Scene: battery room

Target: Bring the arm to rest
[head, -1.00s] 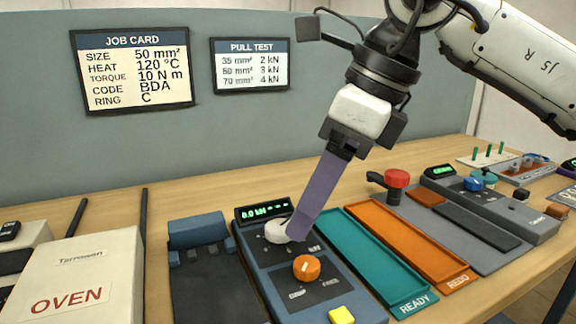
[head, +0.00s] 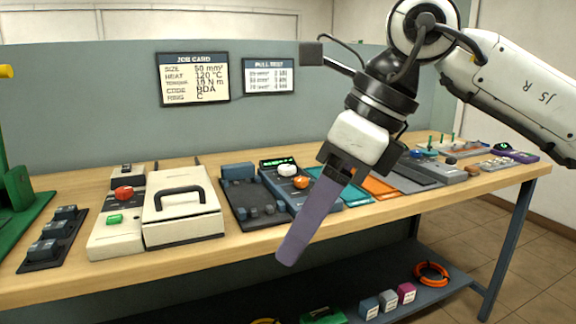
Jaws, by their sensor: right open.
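My right arm comes in from the upper right of the head view. My right gripper (head: 292,252) points down and to the left, with its long purple fingers in front of the bench's front edge. I see nothing between the fingers, which overlap from this side. The gripper is apart from the pull tester (head: 278,183), which has a white knob (head: 287,170) and an orange knob (head: 301,182). The fingers hide part of the bench edge, and the gripper covers parts of the teal tray (head: 357,193). My left gripper does not show.
The wooden bench (head: 150,264) carries a white oven (head: 182,212), a control box with a red button (head: 124,193) and an orange tray (head: 378,187). A lower shelf (head: 400,297) holds small boxes and an orange coil (head: 432,274). A green machine (head: 22,190) stands at far left. Floor shows at right.

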